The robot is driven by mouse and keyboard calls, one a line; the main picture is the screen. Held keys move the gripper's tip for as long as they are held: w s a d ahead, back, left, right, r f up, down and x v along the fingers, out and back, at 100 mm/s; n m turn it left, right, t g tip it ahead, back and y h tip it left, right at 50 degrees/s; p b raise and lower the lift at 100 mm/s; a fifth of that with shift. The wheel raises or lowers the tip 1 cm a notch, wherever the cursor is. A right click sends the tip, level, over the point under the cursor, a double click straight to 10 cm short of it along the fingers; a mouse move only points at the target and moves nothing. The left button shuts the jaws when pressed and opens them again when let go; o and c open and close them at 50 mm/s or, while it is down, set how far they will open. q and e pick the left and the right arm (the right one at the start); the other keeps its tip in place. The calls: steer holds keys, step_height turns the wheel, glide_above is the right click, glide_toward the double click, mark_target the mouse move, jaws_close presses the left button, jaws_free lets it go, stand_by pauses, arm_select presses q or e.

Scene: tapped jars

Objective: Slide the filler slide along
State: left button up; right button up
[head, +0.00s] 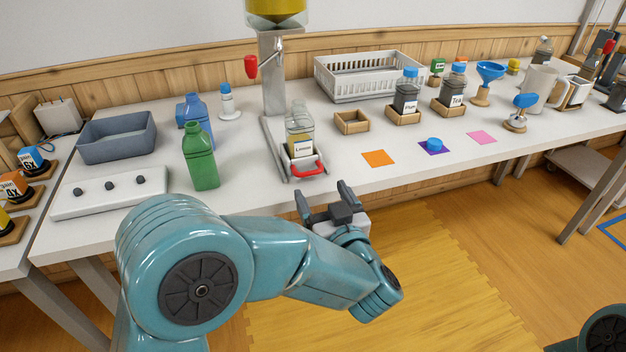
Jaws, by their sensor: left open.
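The filler slide (306,167) is a low carriage with a red front handle, at the foot of the grey filler stand (274,75) on the white table. A clear jar (300,122) with a label that seems to read "Lemon" stands on the slide. A red-knobbed lever (251,67) sticks out left of the stand, below a yellow-filled tank (276,8). My left gripper (323,197) is open and empty, in front of the table edge, just below and right of the red handle, apart from it. My right gripper is not in view.
A green bottle (201,160) stands left of the slide. A white basket (370,86) stands behind.

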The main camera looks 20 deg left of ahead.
mark_target(311, 174)
arm_select(q)
steer(key=x, duration=0.6)
steer(key=shift+w+a, duration=0.15)
steer(key=shift+w, duration=0.05)
